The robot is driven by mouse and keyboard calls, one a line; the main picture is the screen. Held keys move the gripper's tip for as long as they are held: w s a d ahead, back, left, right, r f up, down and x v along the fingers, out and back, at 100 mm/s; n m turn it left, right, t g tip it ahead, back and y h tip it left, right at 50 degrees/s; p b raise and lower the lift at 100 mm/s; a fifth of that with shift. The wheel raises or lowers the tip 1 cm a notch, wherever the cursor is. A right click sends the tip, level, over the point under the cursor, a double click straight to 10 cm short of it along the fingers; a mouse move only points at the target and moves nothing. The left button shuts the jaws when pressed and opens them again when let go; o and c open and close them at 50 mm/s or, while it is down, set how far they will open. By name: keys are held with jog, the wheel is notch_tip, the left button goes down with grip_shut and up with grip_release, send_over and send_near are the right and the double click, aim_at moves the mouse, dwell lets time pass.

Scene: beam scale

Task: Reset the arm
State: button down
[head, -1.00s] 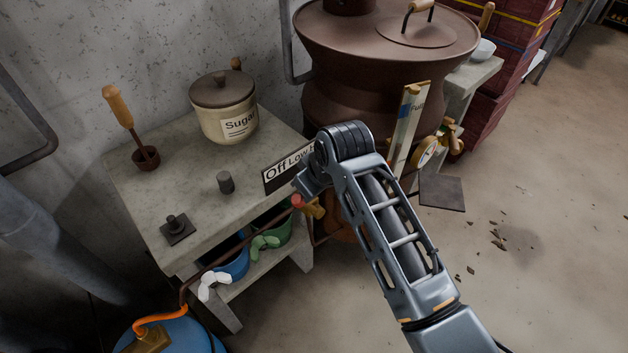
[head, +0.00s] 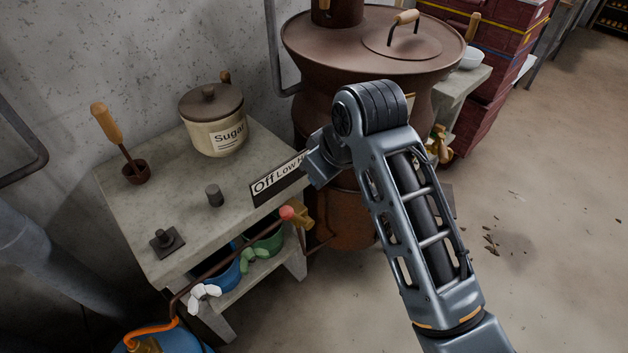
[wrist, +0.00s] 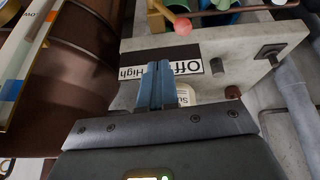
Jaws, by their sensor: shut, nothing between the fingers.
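My gripper (wrist: 157,68) shows in the wrist view with its two blue-grey fingers pressed together and nothing between them. In that view the fingers overlap the Off/Low/High label plate (wrist: 178,57) on the table's edge; I cannot tell the distance. In the head view my arm rises from the lower right, bent at its elbow, and hides the gripper. The same label plate (head: 275,182) shows just left of my arm.
The concrete table (head: 120,200) holds a sugar pot (head: 212,130), a ladle (head: 110,130) and small dark weights. A large brown boiler (head: 330,60) stands behind my arm. A red-knobbed valve (head: 288,213) sticks out below the label. Open floor (head: 560,250) lies right.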

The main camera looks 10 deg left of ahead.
jog(key=s+d+f+m+t, duration=0.35)
jog(key=s+d+f, duration=0.25)
jog(key=s, duration=0.4)
jog(key=s+d+f+m+t, duration=0.35)
jog(key=s+d+f, duration=0.3)
jog(key=s, duration=0.35)
jog(key=s+d+r+m+t+h, duration=0.1)
jog(key=s+d+r+t, duration=0.1)
jog(key=s+d+r, duration=0.5)
jog(key=s+d+r+m+t+h, duration=0.2)
jog(key=s+d+r, duration=0.5)
jog(key=s, duration=0.8)
notch_tip(320, 180, up, 2)
jog(key=shift+s+d+r+m+h, duration=0.1)
jog(key=shift+s+d+m+h, duration=0.15)
jog(key=shift+s+m+h, duration=0.1)
jog(key=shift+a, duration=0.1)
